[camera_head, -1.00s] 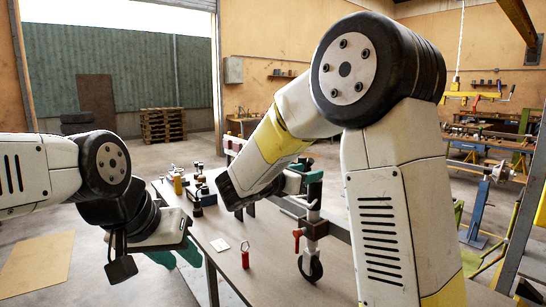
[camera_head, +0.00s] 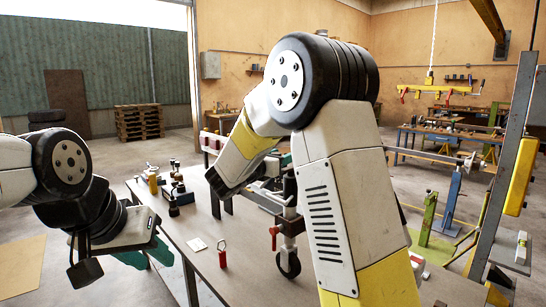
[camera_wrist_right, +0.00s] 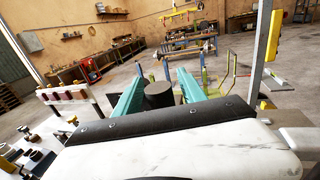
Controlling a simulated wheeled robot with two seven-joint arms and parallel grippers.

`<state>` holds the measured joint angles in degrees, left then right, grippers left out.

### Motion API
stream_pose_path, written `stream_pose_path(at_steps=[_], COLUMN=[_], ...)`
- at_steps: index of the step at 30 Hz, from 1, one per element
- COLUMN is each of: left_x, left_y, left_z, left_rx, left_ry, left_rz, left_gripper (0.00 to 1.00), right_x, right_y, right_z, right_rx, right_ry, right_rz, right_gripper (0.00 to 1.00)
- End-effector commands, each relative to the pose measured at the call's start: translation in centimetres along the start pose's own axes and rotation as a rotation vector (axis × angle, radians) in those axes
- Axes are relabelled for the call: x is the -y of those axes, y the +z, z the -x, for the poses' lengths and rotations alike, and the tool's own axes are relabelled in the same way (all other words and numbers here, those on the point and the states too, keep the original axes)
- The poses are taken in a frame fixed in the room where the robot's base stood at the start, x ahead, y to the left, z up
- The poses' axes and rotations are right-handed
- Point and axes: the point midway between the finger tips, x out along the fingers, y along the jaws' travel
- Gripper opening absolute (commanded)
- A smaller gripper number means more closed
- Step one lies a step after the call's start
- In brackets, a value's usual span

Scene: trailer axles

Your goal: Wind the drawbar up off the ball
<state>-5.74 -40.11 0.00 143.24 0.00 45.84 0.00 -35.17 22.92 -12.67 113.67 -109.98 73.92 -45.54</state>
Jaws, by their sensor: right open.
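The jockey wheel (camera_head: 288,262) hangs under a grey upright post with a red clamp handle (camera_head: 274,236). The post stands at the dark drawbar rail (camera_head: 262,200), partly behind my right arm. In the head view my right gripper is mostly hidden by its own arm, near the top of the post. In the right wrist view my right gripper (camera_wrist_right: 160,72) is open, with teal fingers either side of a dark cylinder (camera_wrist_right: 158,96); contact cannot be told. My left gripper (camera_head: 142,256) hangs at the left, away from the drawbar; its jaw gap is unclear. I cannot make out the ball.
A grey bench (camera_head: 200,262) carries a red-handled tool (camera_head: 222,256), a white card (camera_head: 197,244) and several small dark and yellow items. A blue stand (camera_head: 452,200) and a tall post with a yellow pad (camera_head: 521,178) stand at the right.

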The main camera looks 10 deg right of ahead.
Motion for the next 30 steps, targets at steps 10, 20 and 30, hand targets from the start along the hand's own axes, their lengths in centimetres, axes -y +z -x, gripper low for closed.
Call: stream_pose_path(at_steps=[10,20,30], left_x=[0.0,0.0,0.0], left_y=[0.0,0.0,0.0], left_z=[0.0,0.0,0.0], left_rx=[0.0,0.0,0.0], left_ry=[0.0,0.0,0.0], left_rz=[0.0,0.0,0.0], left_gripper=[0.36,0.36,0.36], right_x=[0.02,0.03,0.03], right_y=[-0.02,-0.01,-0.02], right_z=[-0.07,-0.06,-0.05], right_rx=[0.0,-0.001,-0.001], right_ry=[0.0,-0.001,-0.001], right_rz=[0.0,0.0,0.0], right_gripper=[0.27,0.0,0.0])
